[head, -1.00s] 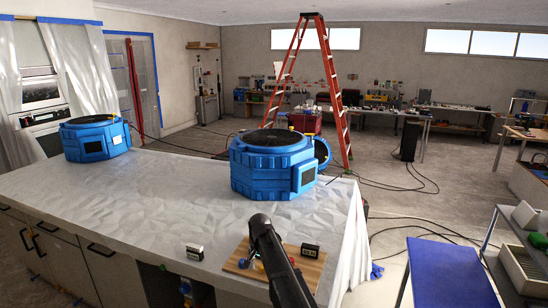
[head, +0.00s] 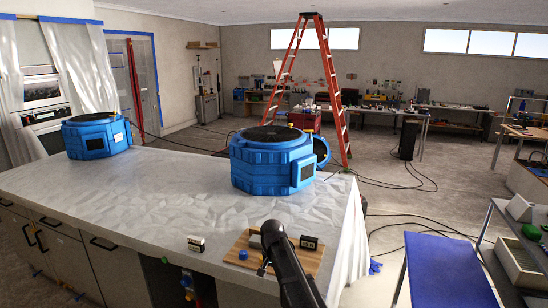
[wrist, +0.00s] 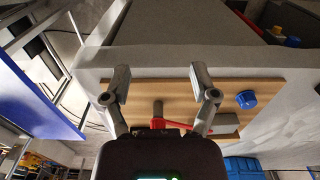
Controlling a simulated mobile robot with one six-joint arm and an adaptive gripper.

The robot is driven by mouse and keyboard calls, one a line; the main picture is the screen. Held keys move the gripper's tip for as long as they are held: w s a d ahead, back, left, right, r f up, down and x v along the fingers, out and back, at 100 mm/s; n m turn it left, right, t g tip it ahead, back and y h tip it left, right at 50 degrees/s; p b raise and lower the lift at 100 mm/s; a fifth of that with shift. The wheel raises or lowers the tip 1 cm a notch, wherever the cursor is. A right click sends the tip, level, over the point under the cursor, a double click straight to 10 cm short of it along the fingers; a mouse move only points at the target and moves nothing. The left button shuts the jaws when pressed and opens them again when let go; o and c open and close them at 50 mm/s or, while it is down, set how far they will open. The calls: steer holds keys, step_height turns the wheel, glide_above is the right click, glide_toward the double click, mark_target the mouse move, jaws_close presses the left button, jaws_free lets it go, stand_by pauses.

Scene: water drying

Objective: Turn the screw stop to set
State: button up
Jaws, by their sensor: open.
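A wooden board (head: 300,262) lies on the counter near its front right corner, and it fills the middle of the wrist view (wrist: 245,90). On it are a blue knob (head: 243,254), also in the wrist view (wrist: 246,99), a grey metal bar (wrist: 226,121), and a red bar (wrist: 165,125) beside a short brownish cylinder (wrist: 158,106). I cannot tell for certain which part is the screw stop. My gripper (wrist: 160,75) is open over the board, its fingers spread to either side of the cylinder, with the blue knob outside them. In the head view my arm hides part of the board.
A small black-and-white box (head: 196,244) stands left of the board, and a dark box (head: 309,242) sits at the board's far right. A large blue dryer (head: 268,165) stands behind. A blue-topped table (head: 448,272) is to the right.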

steer(key=s+d+f+n+b, duration=0.1)
steer(key=s+d+f+b, duration=0.3)
steer(key=s+d, duration=0.5)
steer(key=s+d+f+n+b, duration=0.2)
steer(key=s+d+f+b, duration=0.2)
steer(key=s+d, duration=0.4)
steer(key=s, duration=0.5)
steer(key=shift+s+d+f+n, duration=0.25)
steer(key=shift+d+f+n, duration=0.05)
steer(key=shift+d, duration=0.05)
